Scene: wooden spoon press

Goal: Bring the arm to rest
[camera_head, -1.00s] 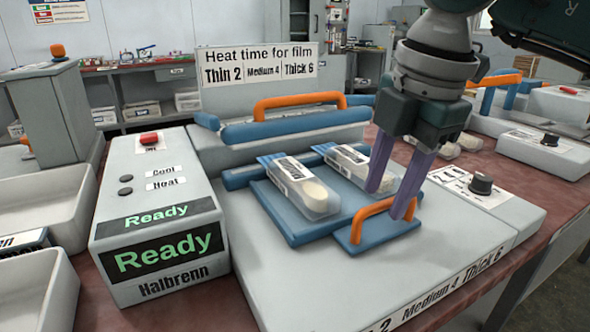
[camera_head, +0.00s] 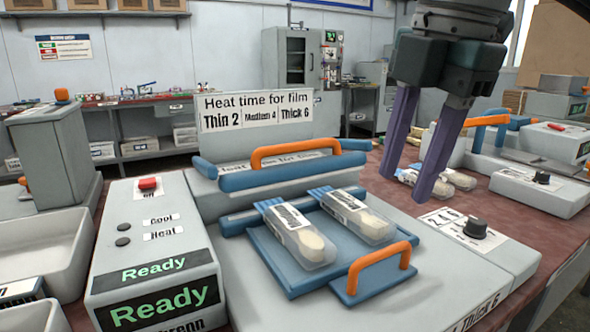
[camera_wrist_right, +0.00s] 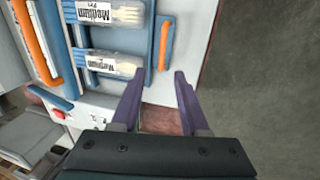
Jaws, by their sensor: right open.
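My right gripper (camera_head: 408,160) hangs from above at the upper right of the head view. Its two purple fingers are apart with nothing between them, above and beyond the tray's orange handle (camera_head: 380,266). The gripper also shows open in the right wrist view (camera_wrist_right: 158,88). The blue tray (camera_head: 268,262) lies on the grey press (camera_head: 420,290). It holds two clear film packs, a left one (camera_head: 300,238) and a right one (camera_head: 358,217), each with a label. My left gripper is not in view.
A control box (camera_head: 150,255) with green "Ready" displays stands left of the press. The press's raised upper part has an orange handle (camera_head: 295,152) and a film sign (camera_head: 255,110). A black knob (camera_head: 477,226) is at right. More packs (camera_head: 455,180) lie behind the gripper.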

